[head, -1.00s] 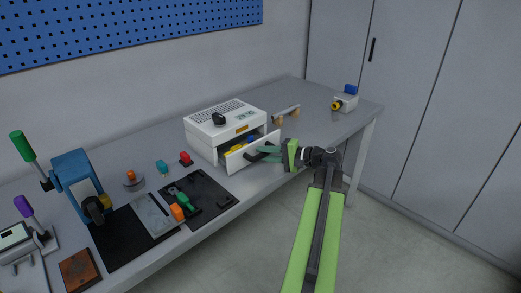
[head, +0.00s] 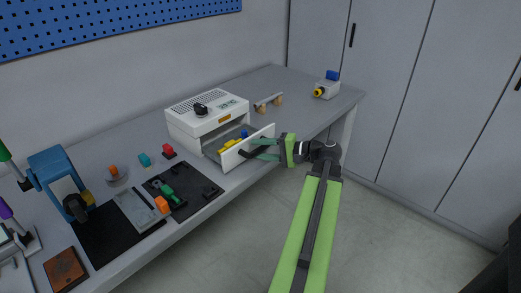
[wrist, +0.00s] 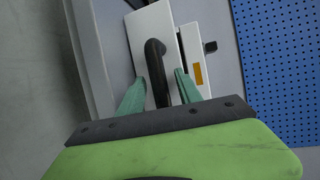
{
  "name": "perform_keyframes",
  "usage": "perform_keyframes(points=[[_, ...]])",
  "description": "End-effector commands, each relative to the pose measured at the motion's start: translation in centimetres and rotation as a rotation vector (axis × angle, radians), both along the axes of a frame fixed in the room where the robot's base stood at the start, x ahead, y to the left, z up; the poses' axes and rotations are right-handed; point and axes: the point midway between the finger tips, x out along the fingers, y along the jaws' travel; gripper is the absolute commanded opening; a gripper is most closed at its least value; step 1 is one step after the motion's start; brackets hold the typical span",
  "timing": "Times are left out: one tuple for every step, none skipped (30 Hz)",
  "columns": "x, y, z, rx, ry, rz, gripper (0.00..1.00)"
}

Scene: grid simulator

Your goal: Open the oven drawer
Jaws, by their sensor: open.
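The white oven (head: 207,117) stands on the bench with a black knob on top. Its drawer (head: 232,152) is pulled out at the front, and yellow and blue items show inside. The drawer front carries a dark bar handle (wrist: 156,72), seen in the wrist view between my fingers. My gripper (head: 266,149) is at the drawer front from the right. In the wrist view its two green fingers (wrist: 157,90) are open, one on each side of the handle. I cannot tell whether either finger touches it.
A black mat (head: 180,192) with small tools lies left of the drawer, with a blue device (head: 58,178) further left. A bar on wooden blocks (head: 268,103) and a grey box with a yellow part (head: 327,88) stand to the right. Open floor lies in front of the bench.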

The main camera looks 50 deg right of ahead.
Motion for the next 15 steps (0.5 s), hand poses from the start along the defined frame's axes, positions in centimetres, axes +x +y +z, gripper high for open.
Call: perform_keyframes(points=[[0.0,0.0,0.0,0.000,0.000,0.000,0.41],[0.0,0.0,0.0,0.000,0.000,0.000,0.41],[-0.1,0.0,0.0,0.000,0.000,0.000,0.41],[-0.2,-0.1,0.1,0.000,0.000,-0.001,0.41],[-0.4,-0.2,0.1,0.000,0.000,-0.002,0.41],[-0.8,-0.4,0.3,0.000,0.000,-0.003,0.41],[-1.2,-0.5,0.4,0.000,0.000,-0.003,0.41],[-1.7,-0.7,0.5,0.000,0.000,-0.003,0.41],[-2.6,-1.0,0.7,0.000,0.000,-0.004,0.41],[-3.3,-1.3,0.9,0.001,0.000,-0.005,0.41],[-4.1,-1.6,1.1,0.001,0.000,-0.005,0.41],[-5.2,-2.0,1.4,0.001,0.000,-0.006,0.41],[-6.0,-2.3,1.5,0.001,0.000,-0.006,0.41],[-6.8,-2.6,1.7,0.000,-0.001,-0.006,0.41],[-7.9,-3.0,1.9,0.000,-0.001,-0.006,0.41]])
